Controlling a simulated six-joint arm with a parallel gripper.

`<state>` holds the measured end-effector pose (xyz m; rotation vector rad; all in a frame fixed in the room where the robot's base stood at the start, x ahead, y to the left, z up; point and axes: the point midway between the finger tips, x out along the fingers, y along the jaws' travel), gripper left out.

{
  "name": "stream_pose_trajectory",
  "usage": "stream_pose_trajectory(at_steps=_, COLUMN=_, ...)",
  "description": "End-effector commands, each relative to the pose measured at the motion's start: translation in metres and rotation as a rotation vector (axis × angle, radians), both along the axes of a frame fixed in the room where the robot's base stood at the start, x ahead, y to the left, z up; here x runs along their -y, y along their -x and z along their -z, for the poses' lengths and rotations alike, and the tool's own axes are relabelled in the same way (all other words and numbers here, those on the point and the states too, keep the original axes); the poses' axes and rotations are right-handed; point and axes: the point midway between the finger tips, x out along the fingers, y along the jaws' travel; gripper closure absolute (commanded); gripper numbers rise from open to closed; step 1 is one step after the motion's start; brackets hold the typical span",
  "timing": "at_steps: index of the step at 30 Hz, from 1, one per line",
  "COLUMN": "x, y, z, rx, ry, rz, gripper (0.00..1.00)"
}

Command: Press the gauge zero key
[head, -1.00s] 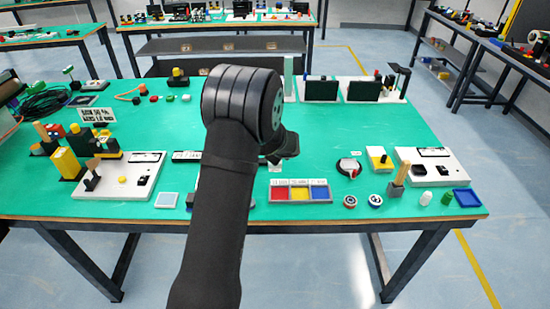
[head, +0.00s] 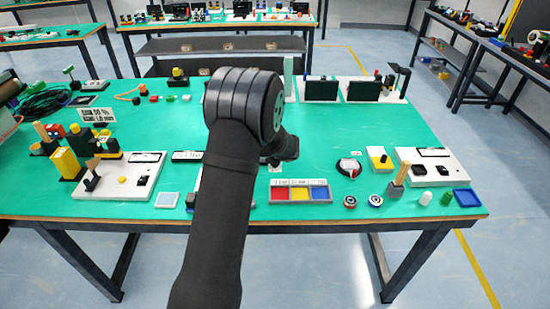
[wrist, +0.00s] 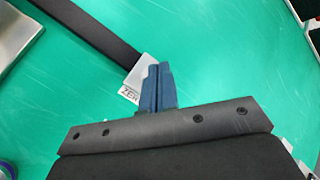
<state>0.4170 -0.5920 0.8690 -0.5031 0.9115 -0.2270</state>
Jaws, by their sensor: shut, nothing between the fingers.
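My gripper (wrist: 158,88) shows in the wrist view with its two blue fingers together and nothing between them. A white label (wrist: 130,92) with partly readable text, "ZER", lies at the left of the fingertips. A pale surface (wrist: 145,70) shows beside the fingertips; I cannot tell whether it is part of the key. The zero key itself is not clearly visible and may be hidden by the fingers. Contact cannot be told. In the head view my arm hides the fingers, and a small white label (head: 276,168) shows just below the wrist.
In the wrist view a dark bar (wrist: 85,30) runs from the upper left toward the fingertips, and a grey metal piece (wrist: 18,35) lies at the left. In the head view a tray with red, yellow and blue sections (head: 300,202) stands near the front edge.

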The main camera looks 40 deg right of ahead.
Motion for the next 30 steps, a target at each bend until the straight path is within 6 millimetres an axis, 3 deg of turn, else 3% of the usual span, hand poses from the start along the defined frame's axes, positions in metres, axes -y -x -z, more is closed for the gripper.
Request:
stream_pose_trajectory(at_steps=22, x=0.0, y=0.0, z=0.006, rx=0.0, ry=0.0, rz=0.0, gripper=1.0)
stream_pose_trajectory(at_steps=30, x=0.0, y=0.0, z=-0.004, rx=0.0, ry=0.001, rz=0.0, gripper=1.0)
